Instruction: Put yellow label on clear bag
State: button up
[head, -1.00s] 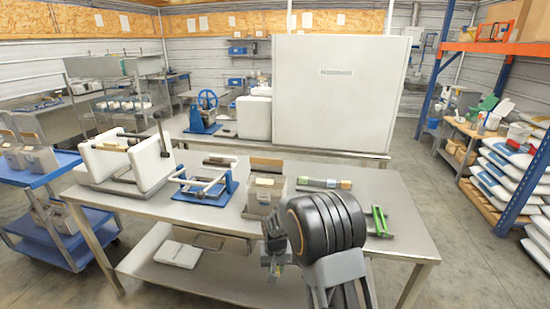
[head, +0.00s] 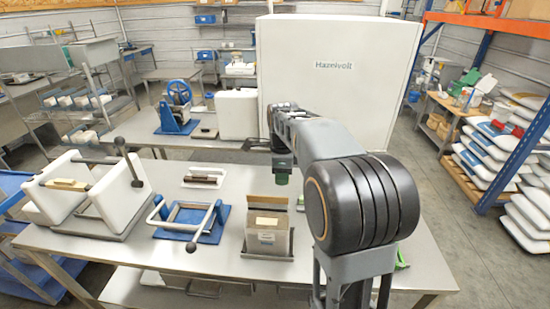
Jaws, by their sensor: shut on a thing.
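My gripper (head: 283,177) hangs pointing down over the back part of the steel table, up and right of the bag. A small greenish thing shows at its tip; it is too small to make out, and I cannot tell whether it is the yellow label. The jaws are shut on it. A greyish, see-through-looking bag (head: 266,241) with a brown upper edge stands upright in a metal holder (head: 285,252) at the table's middle. A tan-yellow patch (head: 267,221) shows on its front. My gripper is apart from the bag. My own arm hides the table's right part.
A blue-based frame with a lever (head: 190,221) stands left of the bag. A white tray with a dark bar (head: 205,177) lies behind it. A white two-walled press (head: 110,195) is further left. A large white cabinet (head: 335,60) stands behind the table.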

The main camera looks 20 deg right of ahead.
aim_at(281, 200)
jog(key=shift+w+d+r+m, duration=0.15)
jog(key=shift+w+r+m, duration=0.05)
jog(key=shift+r+m, duration=0.1)
jog(key=shift+f+b, duration=3.4)
jog(key=shift+f, duration=0.95)
jog(key=o, duration=1.5)
jog(key=shift+o, duration=0.2)
jog(key=shift+r, duration=0.1)
notch_tip(281, 200, up, 7)
jog(key=p, duration=0.6)
